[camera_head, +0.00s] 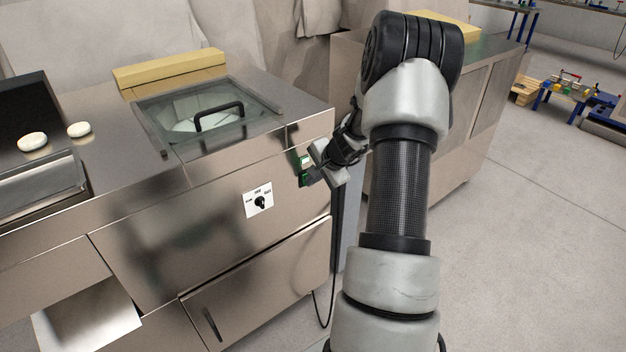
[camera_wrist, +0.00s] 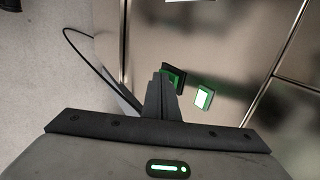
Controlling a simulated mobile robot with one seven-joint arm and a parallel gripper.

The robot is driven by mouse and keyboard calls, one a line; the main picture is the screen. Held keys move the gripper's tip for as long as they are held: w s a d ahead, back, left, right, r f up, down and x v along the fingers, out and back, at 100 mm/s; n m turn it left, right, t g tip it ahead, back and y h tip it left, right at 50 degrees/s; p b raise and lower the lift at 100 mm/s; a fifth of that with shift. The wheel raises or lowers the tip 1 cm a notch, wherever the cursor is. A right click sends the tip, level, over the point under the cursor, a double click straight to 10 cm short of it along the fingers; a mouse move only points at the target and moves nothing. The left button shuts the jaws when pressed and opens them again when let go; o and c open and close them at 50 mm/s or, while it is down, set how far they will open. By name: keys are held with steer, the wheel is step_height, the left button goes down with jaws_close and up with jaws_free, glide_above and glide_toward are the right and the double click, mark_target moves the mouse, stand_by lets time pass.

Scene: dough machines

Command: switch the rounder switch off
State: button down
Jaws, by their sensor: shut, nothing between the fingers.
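The rounder switch (camera_head: 303,180) shows as a small green patch on the steel machine's front, near its right edge. In the wrist view, a dark-framed green switch (camera_wrist: 178,78) is partly hidden behind my fingers. Beside it is a brighter, white-lit patch with a green border (camera_wrist: 203,97); I cannot tell whether this is a second part or a reflection. My gripper (camera_head: 315,173) is shut and empty, with its fingertips (camera_wrist: 167,72) at or just in front of the dark-framed switch. Whether they touch it is unclear.
A black rotary knob on a white plate (camera_head: 259,202) sits left of the switch. A glass lid with a black handle (camera_head: 218,113) is on top of the machine. Another steel cabinet (camera_head: 480,100) stands to the right. A black cable (camera_wrist: 92,62) hangs beside the machine.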

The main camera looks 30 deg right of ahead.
steer(key=shift+w+f+b, duration=0.15)
steer(key=shift+f+b, duration=0.05)
steer(key=shift+b, duration=0.1)
steer(key=shift+r, duration=0.1)
steer(key=shift+w+r+p, duration=0.15)
steer(key=shift+r+p, duration=0.3)
steer(key=shift+r, duration=0.35)
steer(key=shift+r, duration=0.1)
